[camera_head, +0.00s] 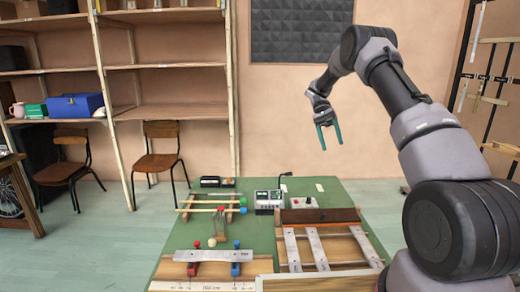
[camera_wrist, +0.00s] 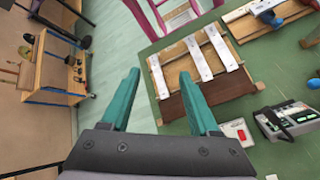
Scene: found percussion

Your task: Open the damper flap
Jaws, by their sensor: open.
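The instrument on the right of the green table is a wooden frame (camera_head: 368,247) with several pale metal bars (camera_head: 316,248) across it. A dark brown board (camera_head: 320,215) lies along its back edge; it looks like the damper flap, but I cannot tell its hinge or how far it is open. In the wrist view the dark board (camera_wrist: 187,102) is partly hidden behind my right finger. My gripper (camera_head: 331,145) is open and empty, high above and behind the instrument, apart from it. Its two teal fingers also show in the wrist view (camera_wrist: 158,73).
A small white box with a red button (camera_head: 302,202) and a grey device (camera_head: 268,201) stand behind the instrument. The air around my gripper is clear.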

